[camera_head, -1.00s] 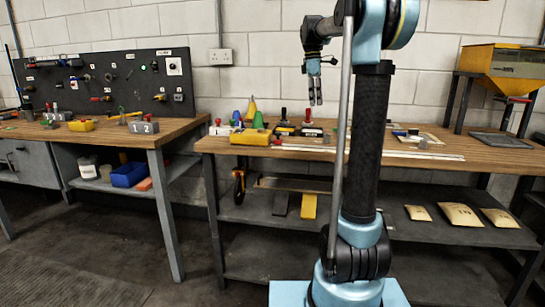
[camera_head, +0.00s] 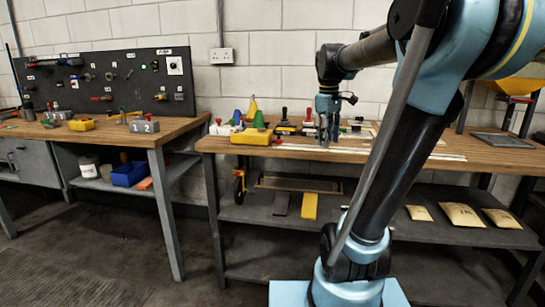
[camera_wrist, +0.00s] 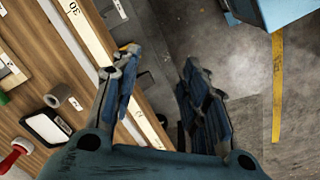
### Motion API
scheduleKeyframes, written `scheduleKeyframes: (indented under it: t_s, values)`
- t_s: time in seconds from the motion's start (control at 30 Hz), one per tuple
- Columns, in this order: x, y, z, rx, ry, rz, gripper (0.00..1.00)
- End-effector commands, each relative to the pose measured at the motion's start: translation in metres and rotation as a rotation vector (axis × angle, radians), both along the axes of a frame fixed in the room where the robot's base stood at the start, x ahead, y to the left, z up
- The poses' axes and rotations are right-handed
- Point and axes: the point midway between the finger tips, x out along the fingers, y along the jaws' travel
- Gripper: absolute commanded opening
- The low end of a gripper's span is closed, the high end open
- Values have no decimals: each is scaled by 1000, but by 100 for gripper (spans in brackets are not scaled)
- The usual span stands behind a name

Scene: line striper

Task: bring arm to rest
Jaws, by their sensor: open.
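My gripper (camera_head: 326,128) hangs pointing down over the front part of the right workbench (camera_head: 480,150) in the head view. In the wrist view my gripper (camera_wrist: 158,90) shows its two blue-padded fingers spread apart with nothing between them. Below it are the bench's front edge, a pale marked strip and the dark floor. My arm leans to the right from its base and bends back left to the gripper. Whether the fingertips touch the bench cannot be told.
A yellow block (camera_head: 250,137), coloured cones (camera_head: 258,119) and red-handled stamps (camera_head: 308,117) stand on the right bench. Paper bags (camera_head: 460,212) lie on its shelf. A yellow hopper (camera_head: 515,75) stands at the back right. The left bench (camera_head: 90,133) carries a tool board (camera_head: 105,80).

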Motion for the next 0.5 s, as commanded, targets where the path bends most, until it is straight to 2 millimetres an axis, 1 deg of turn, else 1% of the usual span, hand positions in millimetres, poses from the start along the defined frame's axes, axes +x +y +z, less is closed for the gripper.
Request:
scheduleKeyframes:
  t_s: [0.03,0.1,0.27,0.5]
  values:
    - [-16,-1,-12,7,-10,-40,41]
    - [-34,-1,-29,16,-24,-102,41]
    - [-75,-1,-68,41,-55,-241,41]
    - [-131,0,-135,84,-101,-451,41]
